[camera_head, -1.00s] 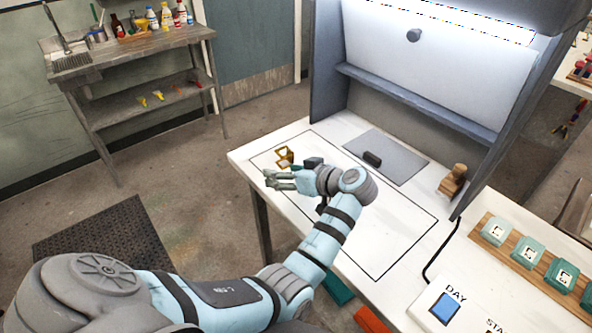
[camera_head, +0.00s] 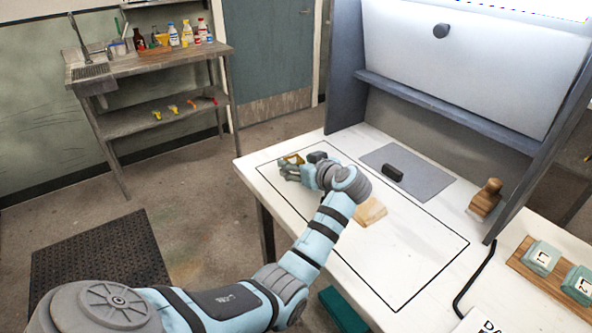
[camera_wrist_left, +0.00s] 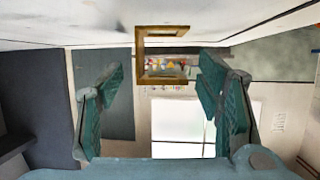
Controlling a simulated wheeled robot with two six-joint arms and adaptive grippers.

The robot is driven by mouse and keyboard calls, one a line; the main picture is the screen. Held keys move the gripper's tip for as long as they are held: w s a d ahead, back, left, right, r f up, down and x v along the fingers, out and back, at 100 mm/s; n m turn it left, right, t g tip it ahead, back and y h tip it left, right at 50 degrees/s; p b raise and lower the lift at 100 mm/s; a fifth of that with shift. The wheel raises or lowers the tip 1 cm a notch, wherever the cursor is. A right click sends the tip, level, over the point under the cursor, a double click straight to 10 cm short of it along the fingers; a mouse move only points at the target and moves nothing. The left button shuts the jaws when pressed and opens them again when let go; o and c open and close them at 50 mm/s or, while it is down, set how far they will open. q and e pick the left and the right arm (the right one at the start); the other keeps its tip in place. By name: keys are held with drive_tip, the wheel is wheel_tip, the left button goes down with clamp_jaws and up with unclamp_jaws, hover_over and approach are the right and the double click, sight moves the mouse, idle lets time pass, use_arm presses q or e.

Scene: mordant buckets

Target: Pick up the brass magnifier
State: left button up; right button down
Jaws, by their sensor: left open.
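The brass magnifier (camera_head: 291,159) stands near the left corner of the white table and is partly hidden behind my left gripper (camera_head: 287,171) in the head view. In the left wrist view the magnifier shows as an upright square brass frame (camera_wrist_left: 163,31), with a second brass part (camera_wrist_left: 162,80) below. My left gripper (camera_wrist_left: 160,80) is open, its two green-padded fingers apart to the left and right of the magnifier's lower part. Neither finger visibly touches it. My right gripper is in neither view.
A pale wooden block (camera_head: 369,211) lies beside my left arm. A grey mat (camera_head: 428,179) with a black object (camera_head: 392,172) is farther back. A wooden stamp-like piece (camera_head: 486,197) stands at the right. The upright booth (camera_head: 462,73) closes the table's back.

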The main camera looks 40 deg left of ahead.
use_arm(q)
drive_tip(key=shift+w+a+f, duration=0.15)
drive_tip(key=shift+w, duration=0.15)
drive_tip(key=shift+s+r, duration=0.2)
drive_tip(key=shift+s, duration=0.15)
drive_tip(key=c, duration=1.3)
